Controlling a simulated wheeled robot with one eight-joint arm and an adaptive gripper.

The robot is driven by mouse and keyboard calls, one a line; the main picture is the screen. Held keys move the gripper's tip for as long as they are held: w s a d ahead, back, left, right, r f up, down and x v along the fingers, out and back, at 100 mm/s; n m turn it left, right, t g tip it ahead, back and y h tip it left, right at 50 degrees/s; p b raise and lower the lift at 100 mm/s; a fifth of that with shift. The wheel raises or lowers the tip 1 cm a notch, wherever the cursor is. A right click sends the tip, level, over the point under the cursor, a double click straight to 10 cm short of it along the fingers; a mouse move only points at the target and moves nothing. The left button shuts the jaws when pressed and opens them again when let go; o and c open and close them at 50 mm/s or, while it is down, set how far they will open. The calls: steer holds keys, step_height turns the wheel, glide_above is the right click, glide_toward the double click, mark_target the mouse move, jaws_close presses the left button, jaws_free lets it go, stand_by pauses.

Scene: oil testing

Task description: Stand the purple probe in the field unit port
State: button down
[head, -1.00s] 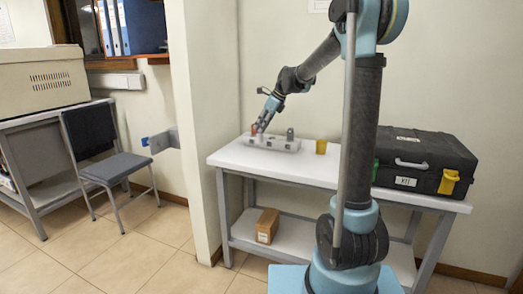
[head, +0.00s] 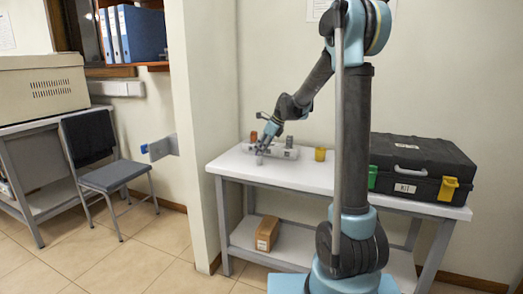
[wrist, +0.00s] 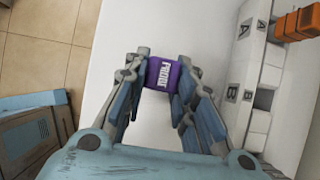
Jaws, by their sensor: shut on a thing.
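The purple probe (wrist: 160,72), with white lettering on its face, is between the fingertips of my gripper (wrist: 162,82) in the wrist view. My gripper (head: 261,150) is shut on it, over the front left part of the white table in the head view. The probe's lower part is hidden in the wrist view, and its purple does not show clearly in the head view. A pale block (head: 284,152) with sockets lies just behind my gripper. In the wrist view this block (wrist: 263,97) has A and B labels and lies right of the probe, apart from it. I cannot tell which socket is the field unit port.
An orange piece (wrist: 297,25) is at the block's far end; it also shows in the head view (head: 253,136). A grey cylinder (head: 289,141) stands at the block. A yellow cup (head: 320,154) and a black case (head: 420,165) are further right on the table (head: 300,178).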

steer(key=c, duration=1.3)
jaws_free()
